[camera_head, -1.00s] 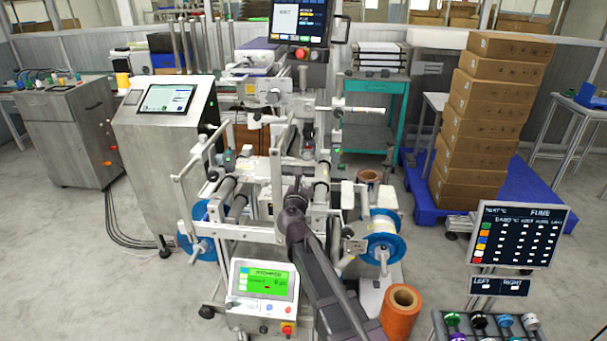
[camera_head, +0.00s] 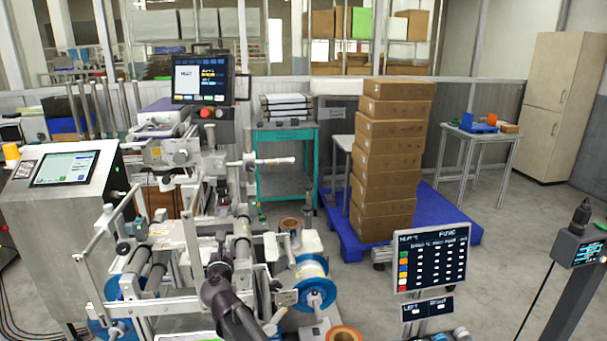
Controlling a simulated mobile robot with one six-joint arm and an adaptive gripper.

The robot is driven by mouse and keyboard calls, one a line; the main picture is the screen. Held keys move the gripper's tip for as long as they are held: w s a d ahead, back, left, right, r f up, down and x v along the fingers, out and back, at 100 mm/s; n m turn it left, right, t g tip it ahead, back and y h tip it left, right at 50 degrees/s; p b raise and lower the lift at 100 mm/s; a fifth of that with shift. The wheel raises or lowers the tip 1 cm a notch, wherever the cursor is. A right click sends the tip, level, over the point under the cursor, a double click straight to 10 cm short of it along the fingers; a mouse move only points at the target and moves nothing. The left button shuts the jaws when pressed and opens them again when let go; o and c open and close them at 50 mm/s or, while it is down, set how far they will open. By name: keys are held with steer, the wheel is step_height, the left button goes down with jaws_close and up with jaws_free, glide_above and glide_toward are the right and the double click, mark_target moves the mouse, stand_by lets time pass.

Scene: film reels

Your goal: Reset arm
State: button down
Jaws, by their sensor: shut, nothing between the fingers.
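My dark arm (camera_head: 228,300) reaches up from the bottom edge, left of the middle, in the head view. Its rounded far end lies in front of the white reel machine (camera_head: 190,240). I cannot make out my gripper's fingers there. A blue-flanged reel (camera_head: 315,290) with a pale winding sits on the machine's right side. An orange-brown roll (camera_head: 343,334) is cut off by the bottom edge. A smaller brown roll (camera_head: 291,226) sits behind the blue-flanged reel.
A tall stack of cardboard boxes (camera_head: 390,160) stands on a blue pallet (camera_head: 455,222). A sign panel (camera_head: 432,262) stands in front of it. A teal cart (camera_head: 287,165) is behind the machine. A dark device with a screen (camera_head: 578,252) is at the right edge. Grey floor (camera_head: 510,250) is clear between.

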steer(key=w+d+f+m+g+h, duration=0.1)
steer(key=d+f+m+h, duration=0.15)
steer(key=d+m, duration=0.5)
steer(key=w+d+f+m+g+h, duration=0.15)
steer(key=d+m+h, duration=0.25)
steer(key=d, duration=0.6)
steer(key=s+d+f+m+g+h, duration=0.1)
steer(key=s+d+f+m+g, duration=0.3)
steer(key=d+m, duration=0.4)
steer(key=s+d+f+m+g+h, duration=0.1)
steer(key=s+d+f+m+g, duration=0.35)
steer(key=d, duration=0.65)
steer(key=s+d+f+m+g+y, duration=0.3)
steer(key=s+d+m, duration=0.1)
steer(key=s+m, duration=0.3)
steer(key=s+d+f+m+g+y, duration=0.2)
steer(key=s+d+f+m+g, duration=0.15)
steer(key=s+m, duration=0.3)
step_height(320, 180, up, 13)
steer(key=p, duration=1.2)
steer(key=shift+w+d, duration=0.2)
steer(key=shift+w, duration=0.1)
steer(key=shift+d+f, duration=0.1)
